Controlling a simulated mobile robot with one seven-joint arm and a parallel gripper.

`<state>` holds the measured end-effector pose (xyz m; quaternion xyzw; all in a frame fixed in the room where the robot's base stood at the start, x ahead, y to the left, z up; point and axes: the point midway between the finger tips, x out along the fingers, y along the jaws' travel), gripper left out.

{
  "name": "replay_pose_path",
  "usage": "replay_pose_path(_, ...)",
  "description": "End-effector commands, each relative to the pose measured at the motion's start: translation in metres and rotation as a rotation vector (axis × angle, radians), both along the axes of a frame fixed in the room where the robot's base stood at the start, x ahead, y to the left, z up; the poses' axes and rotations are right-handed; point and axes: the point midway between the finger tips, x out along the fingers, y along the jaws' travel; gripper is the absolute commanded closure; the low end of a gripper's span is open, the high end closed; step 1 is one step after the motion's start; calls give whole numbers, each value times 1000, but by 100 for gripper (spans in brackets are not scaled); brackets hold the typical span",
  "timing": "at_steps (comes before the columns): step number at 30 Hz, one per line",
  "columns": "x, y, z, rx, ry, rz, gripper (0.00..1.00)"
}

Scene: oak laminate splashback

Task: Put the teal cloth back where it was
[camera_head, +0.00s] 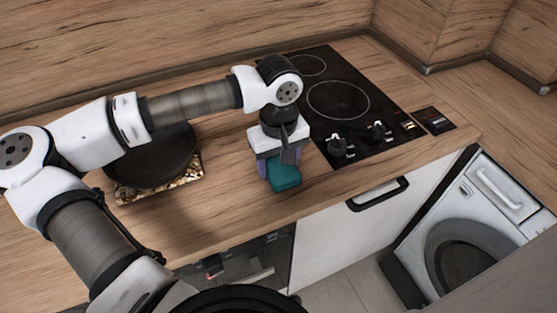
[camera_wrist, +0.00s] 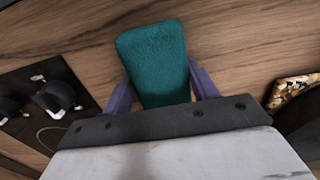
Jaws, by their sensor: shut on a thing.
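The teal cloth (camera_head: 284,176) is a small, thick, rounded block at the front part of the wooden counter, left of the hob. My gripper (camera_head: 272,172) points down and is shut on it. In the wrist view the teal cloth (camera_wrist: 155,62) sits between the two purple fingers of my gripper (camera_wrist: 160,88). One finger is on each side of it. I cannot tell whether the cloth touches the counter or is held just above it.
A black hob (camera_head: 345,100) with knobs lies right of my gripper. A dark pan (camera_head: 150,158) rests on a speckled board (camera_head: 188,178) to the left. A washing machine (camera_head: 470,240) stands at lower right. Bare counter (camera_head: 225,205) lies between board and gripper.

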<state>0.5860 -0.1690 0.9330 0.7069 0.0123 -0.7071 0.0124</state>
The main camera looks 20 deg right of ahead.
Motion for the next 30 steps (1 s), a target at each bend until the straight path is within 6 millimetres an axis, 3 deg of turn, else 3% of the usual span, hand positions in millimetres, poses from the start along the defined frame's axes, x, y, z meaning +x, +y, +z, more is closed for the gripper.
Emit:
replay_pose_path(1, 0, 0, -3, 0, 0, 0, 63)
replay_pose_path(2, 0, 0, -2, 0, 0, 0, 39)
replay_pose_path(6, 0, 0, -1, 0, 0, 0, 21)
replay_pose_path(20, 1, 0, 8, 0, -4, 1, 20)
replay_pose_path(30, 1, 0, 80, -1, -4, 1, 20)
